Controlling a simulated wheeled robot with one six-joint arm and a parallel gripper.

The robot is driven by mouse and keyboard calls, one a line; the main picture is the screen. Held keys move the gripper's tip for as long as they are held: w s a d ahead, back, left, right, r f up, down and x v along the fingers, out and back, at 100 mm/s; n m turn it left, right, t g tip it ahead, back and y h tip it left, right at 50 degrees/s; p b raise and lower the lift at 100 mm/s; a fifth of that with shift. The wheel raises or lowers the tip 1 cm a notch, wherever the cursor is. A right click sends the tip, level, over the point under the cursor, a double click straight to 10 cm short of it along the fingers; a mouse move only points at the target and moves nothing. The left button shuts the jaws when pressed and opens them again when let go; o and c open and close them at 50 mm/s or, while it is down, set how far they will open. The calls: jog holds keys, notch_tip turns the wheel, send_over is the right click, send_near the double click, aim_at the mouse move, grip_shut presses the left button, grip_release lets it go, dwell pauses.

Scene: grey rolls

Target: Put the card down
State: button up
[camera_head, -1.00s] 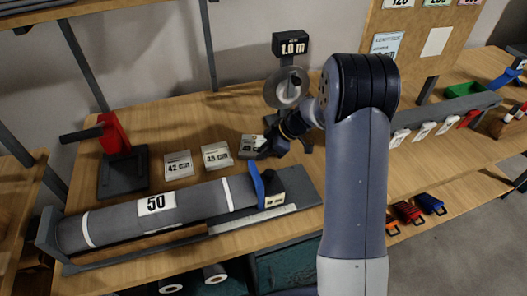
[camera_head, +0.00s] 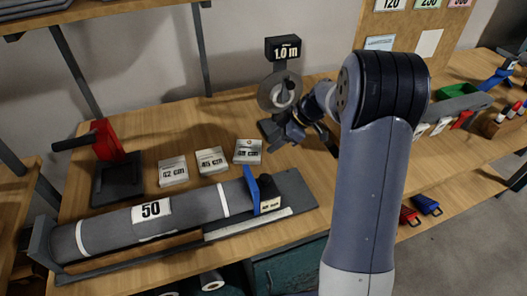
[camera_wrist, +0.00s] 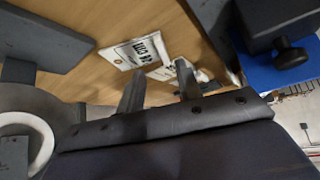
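Three pale cards lie flat in a slanting row on the wooden bench: the left card (camera_head: 173,171) reads 42 cm, the middle card (camera_head: 211,160) seems to read 45 cm, and the right card (camera_head: 248,151) has print too small to read surely. My gripper (camera_head: 277,144) is just right of the right card, apart from it. A card (camera_wrist: 138,50) lies on the bench beyond the fingertips, and another is partly hidden behind a finger.
A grey roll (camera_head: 150,222) marked 50 lies in a cradle in front of the cards, with a blue stop (camera_head: 251,190) at its right end. A stand with a 1.0 m sign (camera_head: 283,48) and disc is behind my gripper.

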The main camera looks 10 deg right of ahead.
jog(key=v, duration=0.4)
